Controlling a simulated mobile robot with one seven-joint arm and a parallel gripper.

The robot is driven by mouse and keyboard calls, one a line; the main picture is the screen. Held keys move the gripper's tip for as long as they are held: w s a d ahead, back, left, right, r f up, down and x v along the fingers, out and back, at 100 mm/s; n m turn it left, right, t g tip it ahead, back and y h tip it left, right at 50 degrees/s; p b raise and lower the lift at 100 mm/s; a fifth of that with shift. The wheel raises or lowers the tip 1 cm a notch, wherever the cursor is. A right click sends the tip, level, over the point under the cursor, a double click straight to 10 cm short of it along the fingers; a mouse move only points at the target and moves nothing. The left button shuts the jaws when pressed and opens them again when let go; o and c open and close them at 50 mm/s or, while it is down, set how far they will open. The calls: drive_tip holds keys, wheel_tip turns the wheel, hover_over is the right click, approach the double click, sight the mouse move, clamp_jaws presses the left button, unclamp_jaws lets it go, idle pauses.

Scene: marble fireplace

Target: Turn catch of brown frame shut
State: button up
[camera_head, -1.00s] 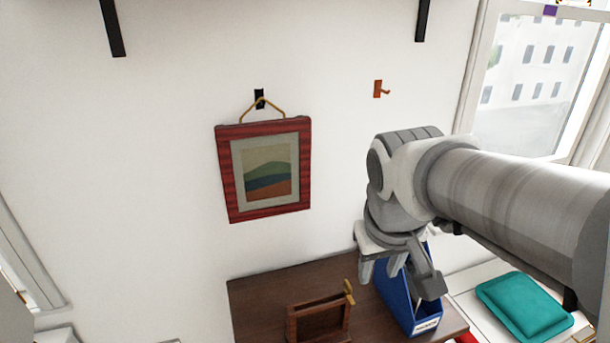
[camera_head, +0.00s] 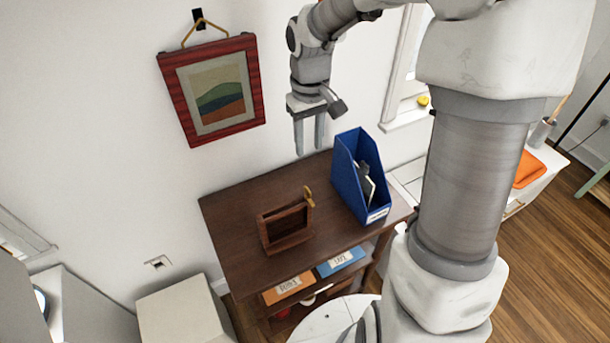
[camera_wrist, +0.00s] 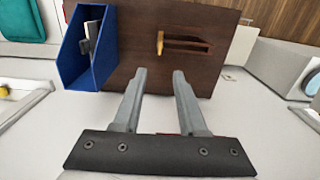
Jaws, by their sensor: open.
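The brown frame (camera_head: 285,227) stands on the dark wooden table (camera_head: 232,207). It is a small open wooden frame, with a brass-coloured catch (camera_head: 309,197) at its upper right corner, sticking up. In the wrist view the frame (camera_wrist: 187,44) lies beyond the fingers and its catch (camera_wrist: 160,43) shows at its left end. My gripper (camera_head: 308,152) is open and empty, fingers pointing down, above the back of the table and apart from the frame. It also shows in the wrist view (camera_wrist: 162,75).
A blue file holder (camera_head: 360,180) with papers stands on the table right of the frame. A red-framed picture (camera_head: 212,90) hangs on the wall at left. Labelled boxes (camera_head: 288,288) sit on the shelf below. The tabletop left of the frame is clear.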

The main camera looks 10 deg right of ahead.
sight(308, 191)
wheel_tip(308, 191, down, 16)
drive_tip(key=shift+r, duration=0.15)
idle(0.3)
clamp_jaws()
